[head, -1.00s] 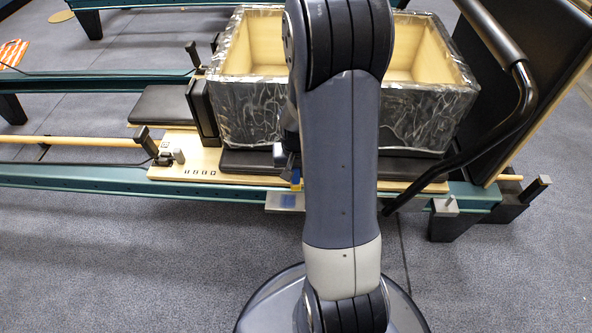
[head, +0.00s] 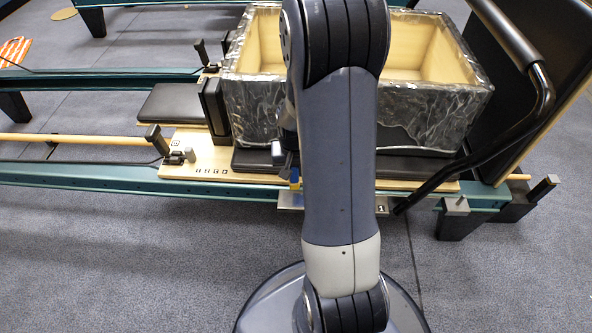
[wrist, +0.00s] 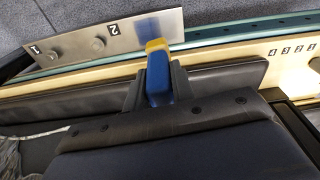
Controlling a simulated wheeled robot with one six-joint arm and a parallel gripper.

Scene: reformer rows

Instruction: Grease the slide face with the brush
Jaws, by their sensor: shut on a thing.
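My gripper (wrist: 157,82) is shut on a brush with a blue body (wrist: 158,92) and a yellow tip (wrist: 157,46). In the head view the brush (head: 294,179) shows as a small blue and yellow spot beside my arm; most of my gripper is hidden behind the arm. A bare grey metal plate, which looks like the slide face (wrist: 70,57), carries the labels 1 and 2 and two round studs. The yellow tip overlaps the plate's right end in the wrist view; I cannot tell whether they touch. In the head view the plate (head: 289,201) is partly covered by my arm.
The plate sits along the teal rail (head: 100,180) of a reformer. A dark marbled box (head: 258,113) with a pale inside stands on the black carriage. A black curved bar (head: 541,95) and a tilted black board (head: 555,110) rise at the right. Grey carpet in front is clear.

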